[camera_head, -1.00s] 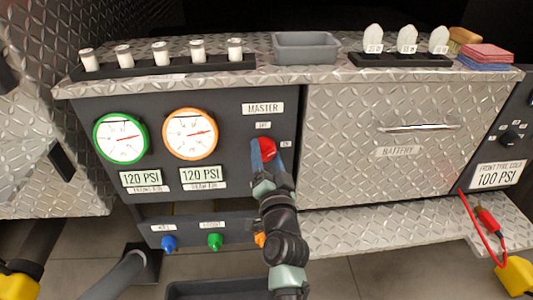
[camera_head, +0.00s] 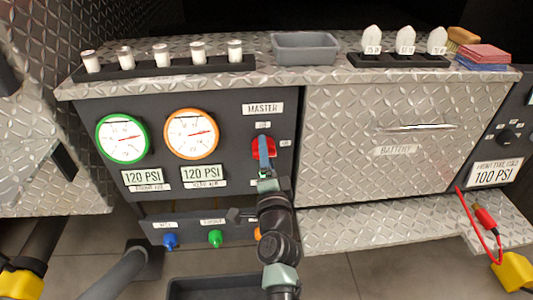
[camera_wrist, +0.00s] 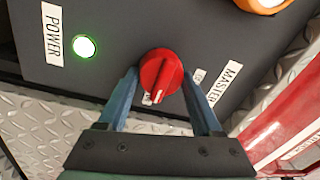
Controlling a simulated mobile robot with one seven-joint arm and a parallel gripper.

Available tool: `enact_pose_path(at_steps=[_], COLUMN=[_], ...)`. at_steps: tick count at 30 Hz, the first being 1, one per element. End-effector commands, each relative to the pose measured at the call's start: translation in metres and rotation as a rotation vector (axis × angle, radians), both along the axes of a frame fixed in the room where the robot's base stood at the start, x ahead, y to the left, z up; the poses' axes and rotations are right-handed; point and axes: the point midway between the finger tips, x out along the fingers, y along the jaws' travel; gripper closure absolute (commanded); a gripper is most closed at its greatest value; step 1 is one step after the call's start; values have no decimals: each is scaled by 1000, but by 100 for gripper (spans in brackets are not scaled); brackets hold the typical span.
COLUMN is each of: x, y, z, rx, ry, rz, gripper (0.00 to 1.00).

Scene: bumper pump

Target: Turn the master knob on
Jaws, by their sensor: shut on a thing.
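The red master knob (camera_head: 257,153) sits on the dark panel below the MASTER label (camera_head: 263,109). My gripper (camera_head: 264,143) is on the knob, its blue fingers seen edge-on in the head view. In the wrist view the red knob (camera_wrist: 161,72) is between the two fingers of my gripper (camera_wrist: 159,76), one on each side. The gripper is shut on it. The knob's white line points down in that view, toward a small label (camera_wrist: 147,98) partly hidden by the knob. A green light (camera_wrist: 84,47) glows beside the POWER label (camera_wrist: 52,34).
A green gauge (camera_head: 122,139) and an orange gauge (camera_head: 191,134) are left of the knob. Blue (camera_head: 169,241) and green (camera_head: 215,239) knobs are below. A battery drawer (camera_head: 390,140) is at right. A grey bin (camera_head: 305,48) stands on top.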

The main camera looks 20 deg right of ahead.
Motion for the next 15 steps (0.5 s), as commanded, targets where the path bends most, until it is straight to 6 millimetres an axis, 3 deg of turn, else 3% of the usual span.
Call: enact_pose_path(at_steps=[12, 13, 15], x=[0, 0, 0], y=[0, 0, 0], z=[-1, -1, -1], rx=[12, 12, 11], ry=[-2, -2, -2], rz=[1, 1, 1], gripper=[89, 30, 17])
